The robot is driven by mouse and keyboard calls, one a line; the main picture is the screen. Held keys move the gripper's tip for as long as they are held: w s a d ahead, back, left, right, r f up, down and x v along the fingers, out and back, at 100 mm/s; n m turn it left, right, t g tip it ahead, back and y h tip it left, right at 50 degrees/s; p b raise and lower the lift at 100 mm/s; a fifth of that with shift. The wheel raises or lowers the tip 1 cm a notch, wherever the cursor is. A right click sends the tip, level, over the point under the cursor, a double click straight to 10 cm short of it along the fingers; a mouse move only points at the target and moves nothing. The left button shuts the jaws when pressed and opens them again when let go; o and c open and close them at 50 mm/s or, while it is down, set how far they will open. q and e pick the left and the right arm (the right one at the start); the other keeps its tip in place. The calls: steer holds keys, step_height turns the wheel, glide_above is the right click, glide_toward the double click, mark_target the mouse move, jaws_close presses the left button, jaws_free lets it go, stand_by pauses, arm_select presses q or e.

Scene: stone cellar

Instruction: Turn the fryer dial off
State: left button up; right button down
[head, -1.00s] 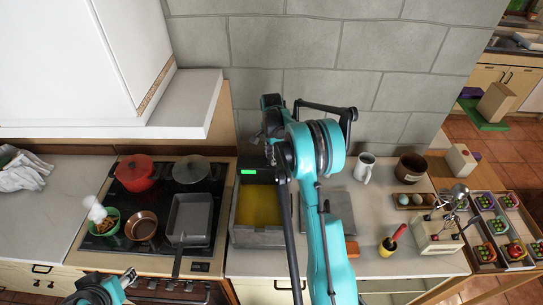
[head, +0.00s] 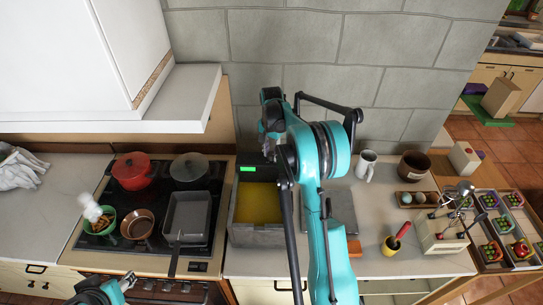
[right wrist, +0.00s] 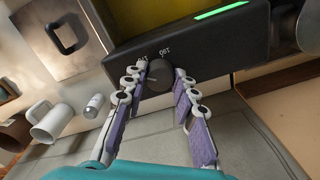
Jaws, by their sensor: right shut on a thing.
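The fryer (head: 240,236) is a grey box of yellow oil on the counter, right of the stove. A bright green light (head: 247,169) is lit on its back panel; it also shows in the right wrist view (right wrist: 220,11). The dark round dial (right wrist: 160,76) sits on that panel, beside small white marks. My right gripper (right wrist: 159,72) is shut on the dial, a purple-padded finger on each side. In the head view my right arm hides the dial. My left gripper (head: 128,280) is low at the left, in front of the stove; its jaws are unclear.
The stove left of the fryer holds a red pot (head: 133,170), a dark pot (head: 189,171), a grey pan (head: 186,218) and a copper pan (head: 137,223). The wall is close behind.

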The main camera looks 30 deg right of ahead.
mark_target(272, 154)
steer(key=n+b, duration=0.2)
steer(key=n, duration=0.3)
steer(key=shift+n, duration=0.3)
steer(key=n+b, duration=0.2)
steer(key=n, duration=0.4)
steer(key=n+b, duration=0.1)
steer(key=n, duration=0.5)
steer(key=shift+n, duration=0.3)
steer(key=n+b, duration=0.1)
steer(key=n, duration=0.5)
steer(key=shift+r, duration=0.1)
steer(key=shift+n, duration=0.3)
steer(key=c, duration=1.2)
jaws_free()
step_height(272, 154, up, 12)
steer(key=shift+f, duration=0.1)
